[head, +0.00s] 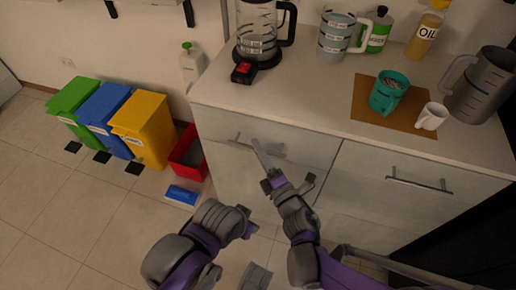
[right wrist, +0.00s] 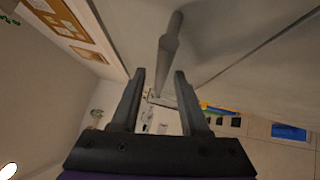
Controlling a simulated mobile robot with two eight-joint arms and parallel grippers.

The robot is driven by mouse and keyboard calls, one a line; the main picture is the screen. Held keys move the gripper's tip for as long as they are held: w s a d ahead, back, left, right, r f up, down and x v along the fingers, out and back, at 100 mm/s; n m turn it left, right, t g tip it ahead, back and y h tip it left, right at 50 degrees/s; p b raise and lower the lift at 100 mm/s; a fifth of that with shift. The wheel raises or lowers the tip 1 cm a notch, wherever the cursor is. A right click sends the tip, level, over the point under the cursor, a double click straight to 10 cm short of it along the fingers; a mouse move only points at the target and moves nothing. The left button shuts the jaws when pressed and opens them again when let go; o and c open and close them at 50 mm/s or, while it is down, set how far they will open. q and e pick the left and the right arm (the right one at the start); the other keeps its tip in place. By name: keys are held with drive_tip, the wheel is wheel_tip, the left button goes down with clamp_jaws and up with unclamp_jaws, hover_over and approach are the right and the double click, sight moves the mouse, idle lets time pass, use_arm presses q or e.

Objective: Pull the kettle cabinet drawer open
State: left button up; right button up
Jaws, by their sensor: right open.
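The glass kettle (head: 258,35) stands on the left end of the white counter. Below it is the cabinet's left drawer (head: 308,147), which looks shut, with a grey bar handle (head: 240,143). My right gripper (head: 262,157) is in front of this handle and overlaps part of it. In the right wrist view the right gripper (right wrist: 162,75) is open, with its two fingers apart and nothing held between them. The handle bar (right wrist: 172,40) shows ahead, lined up with the gap; I cannot tell whether it touches a finger.
A second handle (head: 418,185) is on the right drawer. A teal mug (head: 389,93), white cup (head: 431,117) and grey jug (head: 482,86) are on the counter. Green, blue and yellow bins (head: 143,128) and a red box (head: 188,156) stand left of the cabinet.

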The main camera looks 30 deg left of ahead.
drive_tip(key=shift+w+a, duration=0.2)
drive_tip(key=shift+a, duration=0.1)
clamp_jaws()
idle(1.3)
